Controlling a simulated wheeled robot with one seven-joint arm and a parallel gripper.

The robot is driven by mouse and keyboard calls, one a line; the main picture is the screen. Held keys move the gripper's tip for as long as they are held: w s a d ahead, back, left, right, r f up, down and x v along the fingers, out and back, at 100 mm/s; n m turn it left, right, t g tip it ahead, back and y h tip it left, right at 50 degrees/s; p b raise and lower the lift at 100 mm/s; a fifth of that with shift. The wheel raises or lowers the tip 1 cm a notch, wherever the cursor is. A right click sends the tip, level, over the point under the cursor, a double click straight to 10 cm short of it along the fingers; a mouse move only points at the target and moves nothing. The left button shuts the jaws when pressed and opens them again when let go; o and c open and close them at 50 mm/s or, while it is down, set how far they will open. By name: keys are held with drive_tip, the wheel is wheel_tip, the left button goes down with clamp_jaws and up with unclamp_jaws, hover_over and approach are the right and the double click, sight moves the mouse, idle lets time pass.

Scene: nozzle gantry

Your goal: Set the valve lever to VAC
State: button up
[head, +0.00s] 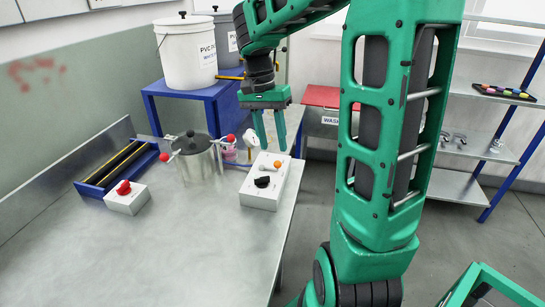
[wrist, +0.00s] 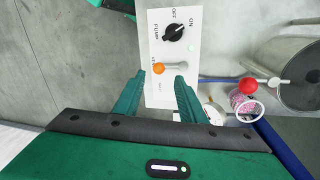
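The white control box (head: 262,192) stands at the right edge of the metal bench. Its valve lever has an orange ball (head: 277,164); in the wrist view the orange ball (wrist: 158,68) is at the left end of a pale stem pointing right. The small lettering around the lever is not readable. A black pump knob (wrist: 174,32) with OFF and ON marks sits on the same panel. My gripper (head: 272,147) points down above the box's far end. In the wrist view my gripper (wrist: 160,78) is open and empty, its fingertips appearing on either side of the ball; contact cannot be told.
A metal pot (head: 198,163) with red-balled handles stands left of the box. A small white box with a red knob (head: 124,188) and a blue rack (head: 117,168) are farther left. White and grey buckets stand on a blue stand (head: 180,108). The bench front is clear.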

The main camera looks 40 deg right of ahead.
drive_tip(key=f, duration=0.3)
drive_tip(key=s+f, duration=0.1)
drive_tip(key=f, duration=0.1)
drive_tip(key=shift+d+f, duration=0.25)
clamp_jaws()
